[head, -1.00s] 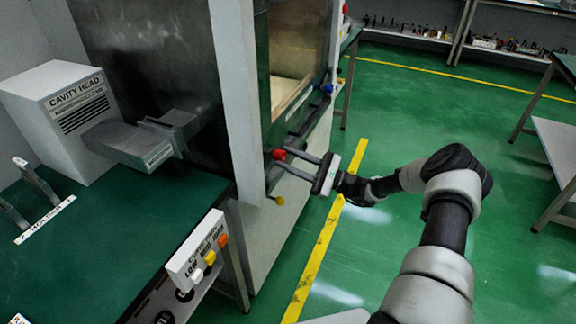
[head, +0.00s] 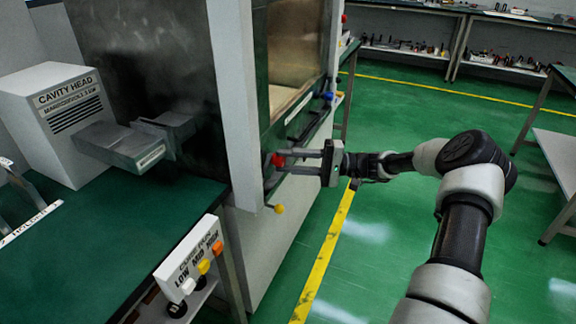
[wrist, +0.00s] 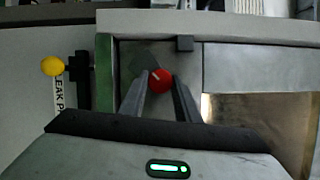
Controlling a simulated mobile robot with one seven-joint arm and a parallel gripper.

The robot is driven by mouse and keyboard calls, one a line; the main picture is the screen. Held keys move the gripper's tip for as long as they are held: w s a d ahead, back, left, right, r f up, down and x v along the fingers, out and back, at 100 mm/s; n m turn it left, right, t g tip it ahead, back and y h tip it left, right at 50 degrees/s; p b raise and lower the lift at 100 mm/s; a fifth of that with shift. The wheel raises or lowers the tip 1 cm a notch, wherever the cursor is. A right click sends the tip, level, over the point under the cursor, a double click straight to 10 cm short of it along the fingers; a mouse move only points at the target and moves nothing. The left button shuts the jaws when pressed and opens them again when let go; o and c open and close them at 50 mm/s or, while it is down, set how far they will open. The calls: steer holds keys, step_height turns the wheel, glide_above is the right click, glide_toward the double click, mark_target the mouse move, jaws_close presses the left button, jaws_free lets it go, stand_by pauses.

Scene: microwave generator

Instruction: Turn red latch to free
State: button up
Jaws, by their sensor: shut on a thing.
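The red latch is a round red knob (head: 277,160) on the lower front of the grey cabinet, near its left post. My gripper (head: 285,160) reaches it from the right, with its fingers level and shut on the knob. In the wrist view the red knob (wrist: 160,81) shows between the tips of the two dark fingers, with a pale mark on its face. The fingers hide part of the latch, so its exact angle is hard to tell.
A yellow knob (head: 279,209) sits just below, and a blue knob (head: 327,96) farther along the cabinet. A dark bar handle (head: 312,125) runs near my fingers. A bench with a button panel (head: 190,262) stands left.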

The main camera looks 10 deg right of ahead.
steer(key=shift+n+h+b, duration=0.4)
steer(key=shift+n+h, duration=0.2)
steer(key=shift+n, duration=0.9)
steer(key=shift+r, duration=0.1)
steer(key=o, duration=1)
steer(key=shift+o, duration=0.2)
steer(key=p+v, duration=0.2)
steer(key=v, duration=1.5)
steer(key=shift+d, duration=0.25)
steer(key=shift+w+a+r, duration=0.1)
steer(key=shift+r, duration=0.1)
